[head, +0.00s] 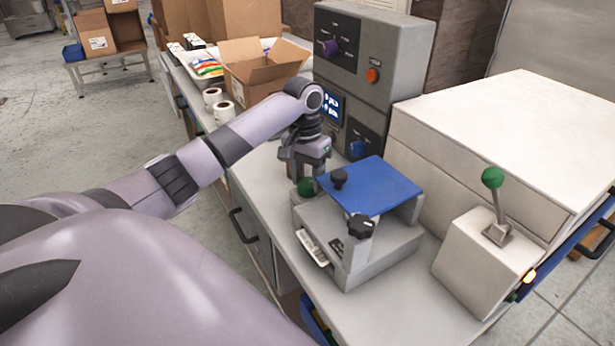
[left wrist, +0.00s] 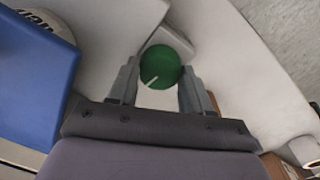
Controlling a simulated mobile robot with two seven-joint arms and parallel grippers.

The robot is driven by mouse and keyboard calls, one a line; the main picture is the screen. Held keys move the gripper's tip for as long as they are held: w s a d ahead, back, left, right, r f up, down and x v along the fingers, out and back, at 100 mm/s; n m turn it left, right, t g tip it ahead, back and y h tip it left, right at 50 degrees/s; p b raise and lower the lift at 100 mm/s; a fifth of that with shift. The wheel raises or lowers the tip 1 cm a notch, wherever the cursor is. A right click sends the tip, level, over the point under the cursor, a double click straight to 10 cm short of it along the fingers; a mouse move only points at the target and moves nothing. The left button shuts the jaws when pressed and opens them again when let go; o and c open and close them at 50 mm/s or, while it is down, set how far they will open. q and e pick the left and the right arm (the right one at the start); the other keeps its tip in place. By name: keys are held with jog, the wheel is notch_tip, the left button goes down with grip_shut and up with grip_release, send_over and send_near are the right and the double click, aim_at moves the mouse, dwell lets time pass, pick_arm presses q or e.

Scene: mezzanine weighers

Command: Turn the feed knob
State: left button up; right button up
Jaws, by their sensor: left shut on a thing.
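My left gripper (head: 303,178) reaches down over the knob. Its two fingers (left wrist: 158,82) stand on either side of the knob and are shut on it. The fingers hide part of the knob in the head view. My right gripper is not in view.
A blue plate (head: 385,184) with black knobs tops the machine, close beside my gripper. A grey control cabinet (head: 395,55) stands behind. A lever with a green ball (head: 493,178) is at the right. An open carton (head: 262,72) and label rolls (head: 223,112) stand farther back.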

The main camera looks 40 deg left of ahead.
aim_at(309, 181)
pick_arm(q)
jog(key=m, duration=0.3)
jog(key=shift+w+m, duration=0.1)
jog(key=shift+m, duration=0.3)
jog(key=m, duration=0.3)
jog(key=shift+m, duration=0.3)
jog(key=m, duration=0.6)
jog(key=shift+d+m+g, duration=0.1)
jog(key=shift+m+g, duration=0.2)
jog(key=o, duration=1)
jog(key=shift+o, duration=0.2)
jog(key=shift+r, duration=0.1)
notch_tip(309, 181, up, 7)
jog(key=shift+w+r, duration=0.1)
jog(key=shift+w, duration=0.05)
